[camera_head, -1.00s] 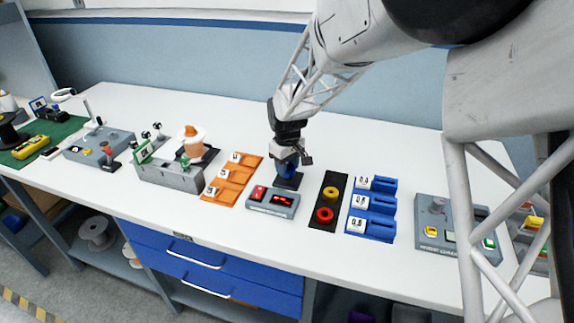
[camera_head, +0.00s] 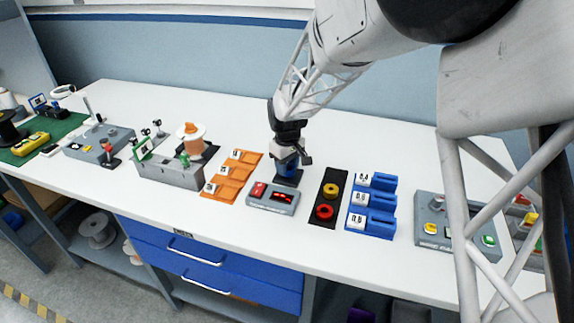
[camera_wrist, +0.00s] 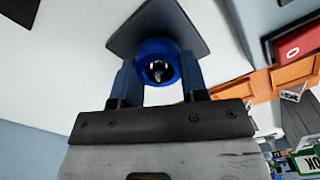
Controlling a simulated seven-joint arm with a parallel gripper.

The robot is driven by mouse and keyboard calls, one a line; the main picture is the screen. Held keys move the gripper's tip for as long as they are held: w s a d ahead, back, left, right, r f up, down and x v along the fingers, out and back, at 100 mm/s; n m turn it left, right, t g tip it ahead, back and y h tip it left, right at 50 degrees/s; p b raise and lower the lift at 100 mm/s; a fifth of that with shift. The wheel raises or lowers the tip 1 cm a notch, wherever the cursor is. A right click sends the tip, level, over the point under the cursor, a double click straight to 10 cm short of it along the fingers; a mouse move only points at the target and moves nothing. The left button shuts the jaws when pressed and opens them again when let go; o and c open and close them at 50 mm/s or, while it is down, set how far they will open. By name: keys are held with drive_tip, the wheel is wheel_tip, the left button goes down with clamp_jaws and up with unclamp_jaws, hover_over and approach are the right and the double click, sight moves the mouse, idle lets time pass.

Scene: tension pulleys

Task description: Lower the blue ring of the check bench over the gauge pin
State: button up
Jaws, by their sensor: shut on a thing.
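My gripper (camera_head: 287,166) is shut on the blue ring (camera_wrist: 145,51). One finger is on each side of the ring in the wrist view. In the head view the blue ring (camera_head: 286,169) sits just above or on a dark square plate (camera_head: 291,182), behind the check bench's grey box (camera_head: 272,199) with its red display. In the wrist view the dark plate (camera_wrist: 176,18) lies beyond the ring. A small shiny metal part, perhaps the gauge pin (camera_wrist: 158,75), shows inside the ring's hole. I cannot tell how far the ring is down around it.
A black tray (camera_head: 326,198) with a yellow ring (camera_head: 331,190) and a red ring (camera_head: 324,211) lies to the right, beside blue numbered holders (camera_head: 380,201). Orange numbered holders (camera_head: 232,174) stand to the left. The white table is clear behind the gripper.

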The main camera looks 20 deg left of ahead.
drive_tip(key=shift+f, duration=0.35)
idle(0.3)
drive_tip(key=o, duration=1.3)
drive_tip(key=shift+o, duration=0.2)
drive_tip(key=shift+r, duration=0.1)
drive_tip(key=shift+r, duration=3.9)
